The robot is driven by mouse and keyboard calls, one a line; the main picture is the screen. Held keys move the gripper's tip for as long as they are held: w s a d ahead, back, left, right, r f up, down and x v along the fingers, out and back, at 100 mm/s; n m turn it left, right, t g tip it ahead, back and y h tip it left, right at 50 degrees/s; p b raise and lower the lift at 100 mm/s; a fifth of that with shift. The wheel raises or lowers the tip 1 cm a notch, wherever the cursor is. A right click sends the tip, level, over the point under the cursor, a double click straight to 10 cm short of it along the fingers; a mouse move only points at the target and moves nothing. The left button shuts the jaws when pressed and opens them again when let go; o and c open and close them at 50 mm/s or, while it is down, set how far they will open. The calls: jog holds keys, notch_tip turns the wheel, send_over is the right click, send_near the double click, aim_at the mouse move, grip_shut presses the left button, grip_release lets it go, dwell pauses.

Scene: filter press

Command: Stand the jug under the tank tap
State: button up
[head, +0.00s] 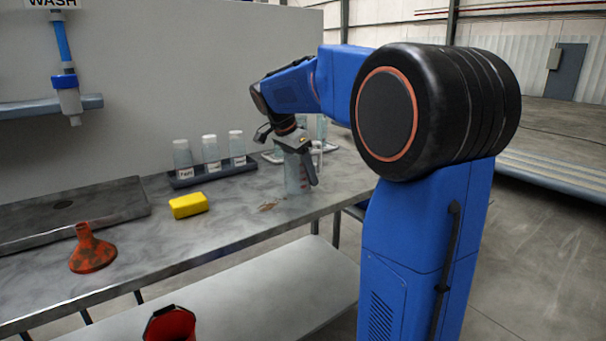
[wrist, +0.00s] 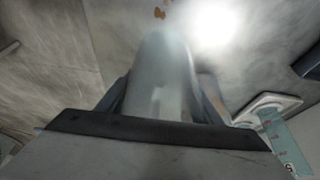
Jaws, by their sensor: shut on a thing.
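The pale, see-through jug (head: 291,176) is upright at the right part of the grey bench. My gripper (head: 301,163) reaches down from above and is shut on it. I cannot tell whether the jug's base touches the bench. In the wrist view the jug (wrist: 160,80) stands between the fingers, and the gripper body hides its near part. A tap with a blue collar and pale nozzle (head: 68,97) hangs under a blue pipe at the far left, below a WASH sign. The tank itself is not clearly in view.
A yellow block (head: 189,205), a red funnel (head: 93,251) and a shallow sink tray (head: 118,210) lie to the left. A graduated cylinder (wrist: 284,142) is close on the right in the wrist view.

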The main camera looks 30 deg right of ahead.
jog(key=shift+f, duration=0.25)
jog(key=shift+f, duration=0.15)
jog(key=o, duration=0.8)
